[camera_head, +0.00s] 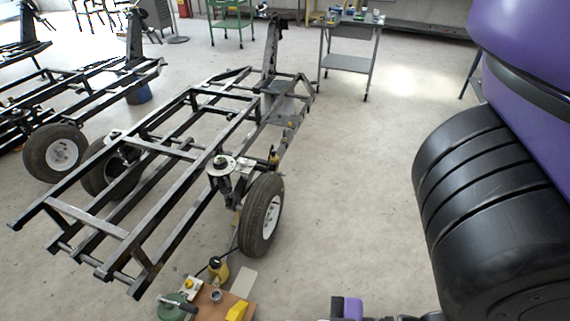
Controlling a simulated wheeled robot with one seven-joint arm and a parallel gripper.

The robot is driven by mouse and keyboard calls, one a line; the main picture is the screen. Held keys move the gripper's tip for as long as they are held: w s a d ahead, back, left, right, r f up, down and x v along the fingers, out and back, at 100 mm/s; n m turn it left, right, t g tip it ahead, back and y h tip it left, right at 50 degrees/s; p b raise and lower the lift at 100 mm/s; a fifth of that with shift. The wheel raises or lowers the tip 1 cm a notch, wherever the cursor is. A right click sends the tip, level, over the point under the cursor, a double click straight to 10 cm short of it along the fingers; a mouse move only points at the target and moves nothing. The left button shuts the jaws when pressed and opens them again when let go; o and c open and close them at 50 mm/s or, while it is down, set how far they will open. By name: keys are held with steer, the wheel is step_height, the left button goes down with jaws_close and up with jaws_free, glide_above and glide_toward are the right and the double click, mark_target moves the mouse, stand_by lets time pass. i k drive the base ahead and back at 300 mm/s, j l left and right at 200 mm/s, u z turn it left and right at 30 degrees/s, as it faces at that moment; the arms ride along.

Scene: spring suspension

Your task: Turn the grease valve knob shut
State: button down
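I cannot single out the grease valve knob with certainty in the head view. A wooden board (209,304) at the bottom edge carries a round green container (172,309), a small grey cup (216,296) and yellow items (236,311). A yellow and black can (218,269) stands just behind the board. The black trailer frame (150,145) has a spring suspension unit (222,170) beside its near right wheel (261,215). My gripper's fingers cannot be made out. A purple and dark part at the bottom centre edge looks like mine.
A grey metal table (348,63) with small items and a green cart (230,22) stand at the back. A second frame with a wheel (55,150) is at the left. Open concrete floor lies right of the trailer. My purple and black body fills the right side.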

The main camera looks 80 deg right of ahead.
mark_target(189, 283)
steer(key=z, duration=1.35)
steer(key=u, duration=0.95)
steer(key=i+u, duration=0.1)
steer(key=i, duration=0.3)
